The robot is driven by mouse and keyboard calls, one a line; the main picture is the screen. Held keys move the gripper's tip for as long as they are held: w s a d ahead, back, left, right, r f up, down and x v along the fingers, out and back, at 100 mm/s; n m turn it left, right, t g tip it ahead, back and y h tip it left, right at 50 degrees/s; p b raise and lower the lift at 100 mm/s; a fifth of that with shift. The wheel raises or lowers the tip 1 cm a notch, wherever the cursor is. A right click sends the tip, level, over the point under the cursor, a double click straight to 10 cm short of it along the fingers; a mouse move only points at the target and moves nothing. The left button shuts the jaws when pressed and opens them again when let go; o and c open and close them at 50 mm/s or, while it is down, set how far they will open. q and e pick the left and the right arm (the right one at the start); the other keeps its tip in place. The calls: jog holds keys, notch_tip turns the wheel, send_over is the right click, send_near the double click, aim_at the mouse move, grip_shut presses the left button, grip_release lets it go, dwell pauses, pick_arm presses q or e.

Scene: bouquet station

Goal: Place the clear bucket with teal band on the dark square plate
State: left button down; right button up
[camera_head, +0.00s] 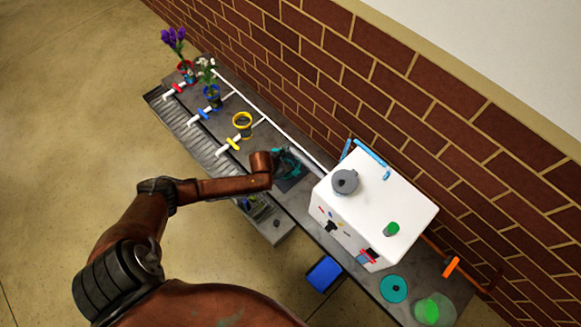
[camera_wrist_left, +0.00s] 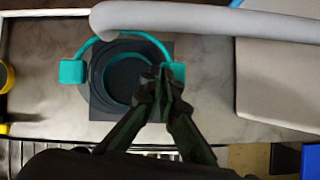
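The clear bucket with teal band (camera_wrist_left: 98,75) shows from above in the left wrist view, with a thin teal handle arc and teal side lugs. It stands over the dark square plate (camera_wrist_left: 101,112), whose corners show around it; whether its base touches cannot be told. In the head view the bucket (camera_head: 284,158) and plate (camera_head: 290,183) are partly hidden by my left arm. My left gripper (camera_wrist_left: 169,86) has its fingers close together at the bucket's right side, apparently pinching its wall beside the teal lug. My right gripper is not in view.
A grey pipe (camera_wrist_left: 200,21) passes close beside the bucket, from the white cabinet (camera_head: 402,207). A yellow-banded bucket (camera_head: 242,120), a blue bucket with white flowers (camera_head: 213,99) and a red one with purple flowers (camera_head: 187,69) stand further along. A brick wall backs the counter.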

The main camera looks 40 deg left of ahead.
pick_arm(q)
jog(key=shift+w+r, duration=0.1)
jog(key=c, duration=2.6)
grip_release()
jog(key=shift+f, duration=0.2)
jog(key=o, duration=0.4)
jog(key=shift+o, duration=0.2)
